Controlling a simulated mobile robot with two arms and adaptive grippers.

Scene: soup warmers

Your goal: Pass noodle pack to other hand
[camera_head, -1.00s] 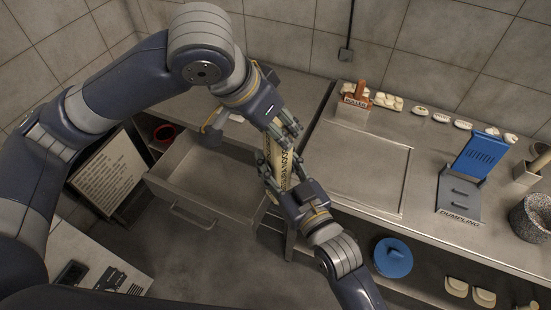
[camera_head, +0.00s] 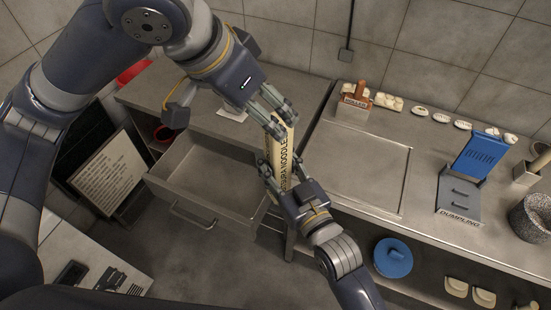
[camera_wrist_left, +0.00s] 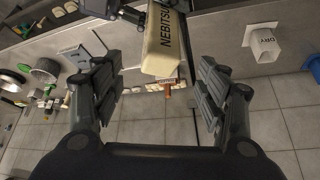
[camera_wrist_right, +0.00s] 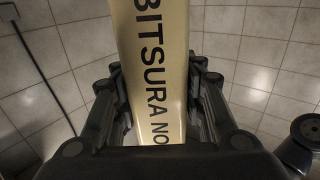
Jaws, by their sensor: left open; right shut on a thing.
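The noodle pack (camera_head: 282,150) is a long cream pack with dark lettering, held upright and slightly tilted between my two grippers. My right gripper (camera_head: 278,184) is shut on its lower part. In the right wrist view the pack (camera_wrist_right: 155,70) runs between the fingers (camera_wrist_right: 160,105). My left gripper (camera_head: 270,108) is open at the pack's upper end. In the left wrist view the pack's end (camera_wrist_left: 163,50) shows ahead, between the spread fingers (camera_wrist_left: 163,85) and nearer their tips; I cannot tell whether they touch it.
An open, empty drawer (camera_head: 212,207) is below the arms at left. The counter holds a flat panel (camera_head: 365,170), a box labelled roller (camera_head: 352,110), a blue and grey dumpling press (camera_head: 462,190) and a stone mortar (camera_head: 532,217). A blue lid (camera_head: 393,257) is on the shelf below.

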